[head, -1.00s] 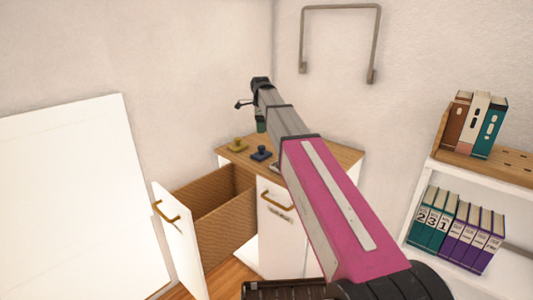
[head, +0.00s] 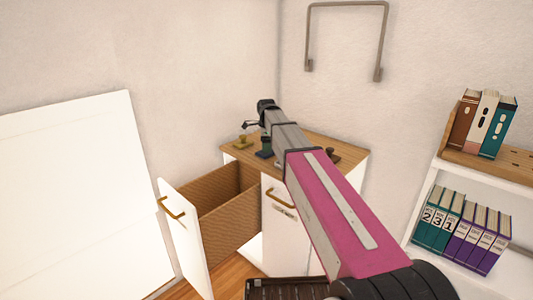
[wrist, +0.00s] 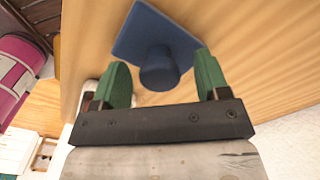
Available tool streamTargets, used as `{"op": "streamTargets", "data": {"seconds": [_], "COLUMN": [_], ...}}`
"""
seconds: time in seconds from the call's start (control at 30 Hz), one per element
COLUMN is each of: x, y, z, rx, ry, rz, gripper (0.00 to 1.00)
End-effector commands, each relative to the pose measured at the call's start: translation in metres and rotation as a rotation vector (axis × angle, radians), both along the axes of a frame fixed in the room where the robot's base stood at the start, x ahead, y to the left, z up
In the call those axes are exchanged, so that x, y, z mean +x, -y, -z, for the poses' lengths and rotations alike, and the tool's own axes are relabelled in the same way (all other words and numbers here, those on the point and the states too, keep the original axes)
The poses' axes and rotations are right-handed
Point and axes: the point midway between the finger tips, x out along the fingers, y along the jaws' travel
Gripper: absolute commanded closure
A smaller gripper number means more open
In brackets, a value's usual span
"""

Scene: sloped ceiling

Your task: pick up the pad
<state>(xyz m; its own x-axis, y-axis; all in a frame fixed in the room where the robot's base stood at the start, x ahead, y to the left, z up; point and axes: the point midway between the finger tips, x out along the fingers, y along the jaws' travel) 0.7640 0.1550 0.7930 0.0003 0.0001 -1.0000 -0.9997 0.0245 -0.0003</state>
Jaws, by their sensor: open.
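A blue square-based piece with a round knob, which looks like the pad (wrist: 158,38), lies on the wooden cabinet top. In the wrist view its knob faces me. My gripper (wrist: 161,60) is open, its green fingers on either side of the knob with a gap at each side. I cannot tell how far down they reach. In the head view my gripper (head: 265,141) overlaps the blue pad (head: 263,154) and partly hides it. No pad is held.
A yellow piece (head: 241,141) stands left of the blue one, and a dark brown piece (head: 333,157) to the right, partly behind my arm. The cabinet (head: 283,235) has an open drawer (head: 222,212). A shelf with binders (head: 463,232) stands at right.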

Motion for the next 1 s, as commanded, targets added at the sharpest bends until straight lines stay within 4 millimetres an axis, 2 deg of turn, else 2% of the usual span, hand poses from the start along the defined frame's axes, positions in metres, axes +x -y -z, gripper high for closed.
{"op": "streamTargets", "data": {"seconds": [0.2, 0.23, 0.3, 0.4, 0.47, 0.5, 0.77, 1.0], "x": [0.0, 0.0, 0.0, 0.0, 0.0, 0.0, 0.0, 0.0], "y": [0.0, 0.0, 0.0, 0.0, 0.0, 0.0, 0.0, 0.0], "z": [0.002, 0.003, 0.002, 0.002, 0.002, 0.002, 0.0, -0.019], "rx": [0.0, 0.0, 0.0, 0.0, 0.0, 0.0, 0.0, 0.0], "ry": [0.0, 0.0, 0.0, 0.0, 0.0, 0.0, 0.0, 0.001], "rz": [0.0, 0.0, 0.0, 0.0, 0.0, 0.0, 0.0, 0.0], "gripper": [0.32, 0.35, 0.58, 0.84, 0.84, 0.88, 0.88, 0.88]}}
